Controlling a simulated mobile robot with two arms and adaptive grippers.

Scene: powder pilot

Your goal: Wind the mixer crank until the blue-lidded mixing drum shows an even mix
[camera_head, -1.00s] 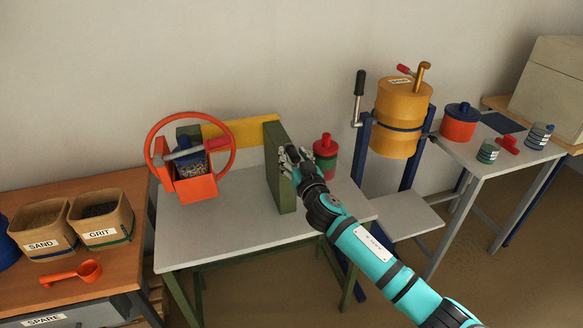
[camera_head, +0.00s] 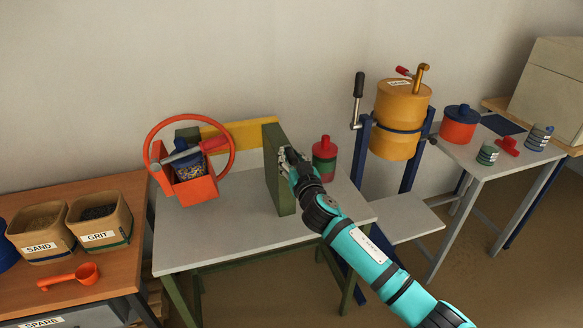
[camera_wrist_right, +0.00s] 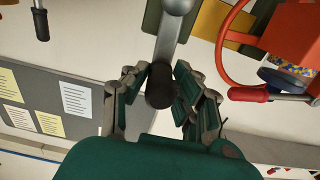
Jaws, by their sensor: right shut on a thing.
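The mixing drum (camera_head: 188,163) has a blue lid and sits tilted in an orange cradle (camera_head: 190,192) inside a red hoop. A grey bar with a red grip (camera_head: 214,144) crosses it. Its window shows speckled yellow and blue; I cannot tell whether it is even. It also shows partly in the right wrist view (camera_wrist_right: 285,78). The mixer crank's dark handle (camera_wrist_right: 160,86) is between the fingers of my right gripper (camera_wrist_right: 158,92), which is shut on it. In the head view, my right gripper (camera_head: 289,164) is beside the green post (camera_head: 280,182), hiding the crank. My left gripper is out of view.
The sand bin (camera_head: 38,255), grit bin (camera_head: 100,240) and orange scoop (camera_head: 72,277) are at left.

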